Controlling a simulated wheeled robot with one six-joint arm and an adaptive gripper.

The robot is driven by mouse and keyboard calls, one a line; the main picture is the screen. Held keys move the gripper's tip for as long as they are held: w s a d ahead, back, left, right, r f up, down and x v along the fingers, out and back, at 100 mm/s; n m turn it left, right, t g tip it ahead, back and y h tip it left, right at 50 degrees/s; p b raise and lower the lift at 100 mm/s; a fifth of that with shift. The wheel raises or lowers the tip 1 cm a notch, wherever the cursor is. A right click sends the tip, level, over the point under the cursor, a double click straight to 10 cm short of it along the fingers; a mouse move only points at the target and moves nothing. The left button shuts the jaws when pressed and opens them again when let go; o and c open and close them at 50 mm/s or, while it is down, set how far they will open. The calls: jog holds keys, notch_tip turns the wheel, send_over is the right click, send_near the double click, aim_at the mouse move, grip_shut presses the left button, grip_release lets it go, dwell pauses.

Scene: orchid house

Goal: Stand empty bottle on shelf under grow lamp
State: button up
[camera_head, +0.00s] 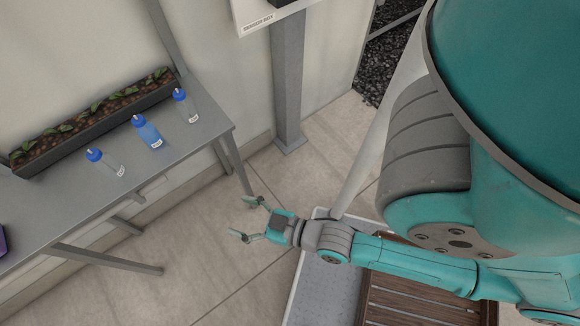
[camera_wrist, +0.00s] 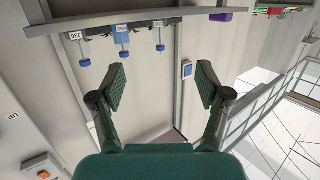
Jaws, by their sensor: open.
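Three blue-capped bottles stand upright in a row on a grey bench (camera_head: 75,213). The left bottle (camera_head: 107,162) and the right bottle (camera_head: 186,106) look clear, and the middle bottle (camera_head: 148,132) looks blue. All three also show along the top of the wrist view: a clear bottle (camera_wrist: 79,50), the blue bottle (camera_wrist: 121,41) and another clear bottle (camera_wrist: 159,37). My gripper (camera_head: 244,218) is open and empty, over the floor to the right of the bench, apart from the bottles. Its spread fingers show in the wrist view (camera_wrist: 161,84). I cannot identify the grow lamp or its shelf.
A long planter (camera_head: 97,118) with small plants lies along the bench's back edge. A white labelled ledge (camera_head: 262,20) on a grey post (camera_head: 288,80) stands at the top. A slatted wooden piece (camera_head: 405,297) lies below my arm. The tiled floor between bench and arm is clear.

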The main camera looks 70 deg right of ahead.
jog(key=s+r, duration=0.3)
jog(key=s, duration=0.3)
jog(key=s+r+g, duration=0.1)
jog(key=s+r, duration=0.1)
jog(key=s, duration=0.5)
jog(key=shift+s+a+r+y, duration=0.3)
jog(key=shift+a+r, duration=0.1)
jog(key=shift+a, duration=0.05)
